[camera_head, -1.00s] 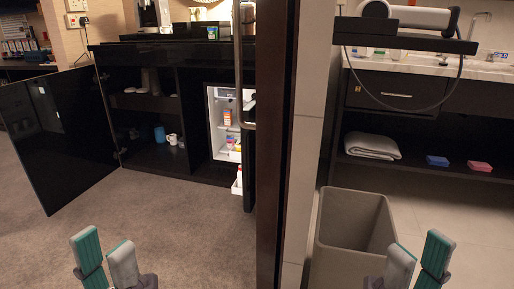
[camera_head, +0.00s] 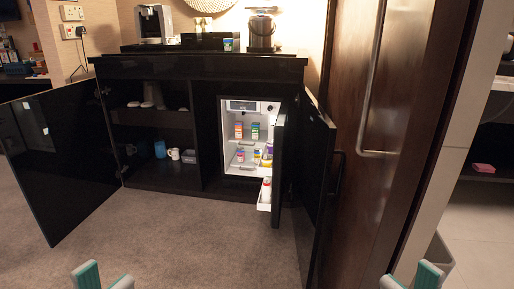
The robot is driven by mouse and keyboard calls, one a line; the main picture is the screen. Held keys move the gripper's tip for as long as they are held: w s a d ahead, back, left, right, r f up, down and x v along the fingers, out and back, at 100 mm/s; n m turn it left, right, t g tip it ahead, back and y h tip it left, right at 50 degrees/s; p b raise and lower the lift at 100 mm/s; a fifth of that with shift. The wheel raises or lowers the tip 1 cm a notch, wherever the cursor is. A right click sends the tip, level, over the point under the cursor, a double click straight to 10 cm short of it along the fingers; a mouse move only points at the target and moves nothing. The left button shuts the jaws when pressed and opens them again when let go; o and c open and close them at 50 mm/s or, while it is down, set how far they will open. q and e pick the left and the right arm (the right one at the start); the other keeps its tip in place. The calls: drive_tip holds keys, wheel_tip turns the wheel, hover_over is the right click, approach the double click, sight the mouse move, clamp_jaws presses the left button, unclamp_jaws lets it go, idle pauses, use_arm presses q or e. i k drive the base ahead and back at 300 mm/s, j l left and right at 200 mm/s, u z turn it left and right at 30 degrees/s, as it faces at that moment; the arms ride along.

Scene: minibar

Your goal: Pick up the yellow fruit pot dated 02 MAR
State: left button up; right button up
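Several small pots stand inside the open mini fridge (camera_head: 232,170), too small for me to read any date. On its upper shelf are an orange-and-purple pot (camera_head: 239,131) and a green-and-white pot (camera_head: 255,131). More pots crowd the lower shelf, one with a yellowish part (camera_head: 257,156). I cannot tell which is the yellow fruit pot dated 02 MAR. My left gripper (camera_head: 105,281) and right gripper (camera_head: 409,281) show at the bottom edge, fingers apart and empty, far from the fridge. Their lower parts are cut off.
The fridge door (camera_head: 279,170) stands open, with a red-capped item (camera_head: 266,186) in its rack. The right cabinet door (camera_head: 314,190) and left cabinet door (camera_head: 60,160) stand open. A tall wooden door (camera_head: 390,120) is at right. The carpet (camera_head: 200,235) ahead is clear.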

sight(266, 160)
drive_tip(key=i+j+z, duration=0.1)
drive_tip(key=j, duration=0.25)
drive_tip(key=i+j+z, duration=0.15)
drive_tip(key=j, duration=0.2)
drive_tip(key=i+j+z, duration=0.1)
drive_tip(key=j, duration=0.25)
drive_tip(key=i+j+z, duration=0.15)
drive_tip(key=j, duration=0.2)
drive_tip(key=i+j+z, duration=0.15)
drive_tip(key=i+j, duration=0.2)
drive_tip(key=i, duration=0.2)
drive_tip(key=i+j+z, duration=0.2)
drive_tip(key=i+j, duration=0.25)
drive_tip(key=i, duration=0.1)
